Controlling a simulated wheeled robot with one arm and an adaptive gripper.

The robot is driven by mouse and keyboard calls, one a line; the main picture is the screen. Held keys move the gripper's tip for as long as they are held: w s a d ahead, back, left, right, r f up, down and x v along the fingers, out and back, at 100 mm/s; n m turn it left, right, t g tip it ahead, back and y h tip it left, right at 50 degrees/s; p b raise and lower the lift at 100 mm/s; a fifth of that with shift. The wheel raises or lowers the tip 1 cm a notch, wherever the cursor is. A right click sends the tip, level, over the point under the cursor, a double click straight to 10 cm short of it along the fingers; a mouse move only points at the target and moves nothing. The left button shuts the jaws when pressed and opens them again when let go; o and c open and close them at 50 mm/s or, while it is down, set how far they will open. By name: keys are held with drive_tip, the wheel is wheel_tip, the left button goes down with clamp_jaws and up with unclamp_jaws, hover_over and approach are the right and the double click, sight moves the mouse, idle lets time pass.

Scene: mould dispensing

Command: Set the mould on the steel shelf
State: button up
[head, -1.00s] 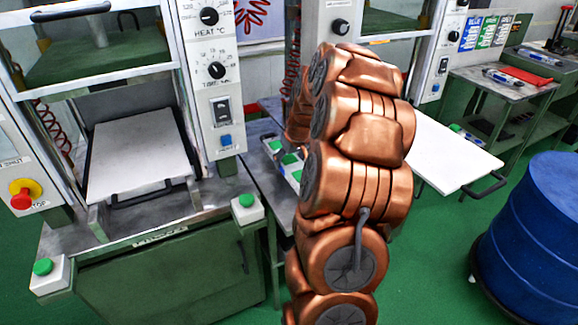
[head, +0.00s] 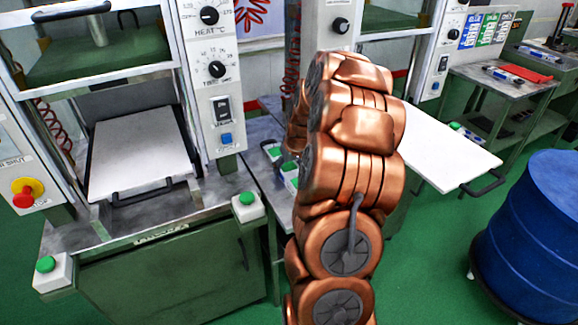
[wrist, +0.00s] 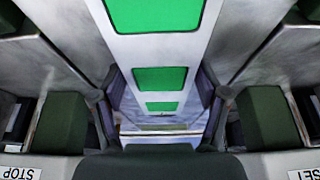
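The mould is a pale metal bar with a row of green cavities. In the wrist view the mould (wrist: 160,53) runs away from the camera between the two fingers of my gripper (wrist: 160,105), which lie against its sides. My gripper appears shut on it. In the head view part of the mould (head: 290,166) shows left of my copper arm, which hides the rest and the gripper. The grey steel shelf (head: 263,185) lies below it, between the two presses. I cannot tell whether the mould touches the shelf.
The left press (head: 135,155) has a pale plate and green buttons at its front. A white plate (head: 445,150) with a handle juts out right of my arm. A blue drum (head: 535,240) stands at the right on the green floor (head: 430,270).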

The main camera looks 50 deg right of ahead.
drive_tip(key=o, duration=0.4)
drive_tip(key=shift+c, duration=0.2)
drive_tip(key=b+v, duration=0.2)
drive_tip(key=v, duration=1)
drive_tip(key=s+a+n+g+y, duration=0.1)
drive_tip(key=s+a, duration=0.2)
drive_tip(key=a, duration=0.8)
drive_tip(key=s+a+n+g+y, duration=0.1)
drive_tip(key=s+a, duration=0.1)
drive_tip(key=a, duration=1)
drive_tip(key=s+a+f+n+g, duration=0.1)
drive_tip(key=s+a+g, duration=0.1)
drive_tip(key=s+a, duration=0.4)
drive_tip(key=s+a+f+g, duration=0.1)
drive_tip(key=s+a, duration=0.6)
drive_tip(key=s, duration=0.7)
drive_tip(key=shift+s+n+g+h, duration=0.3)
drive_tip(key=shift+s+n+g, duration=0.1)
drive_tip(key=shift+g, duration=0.2)
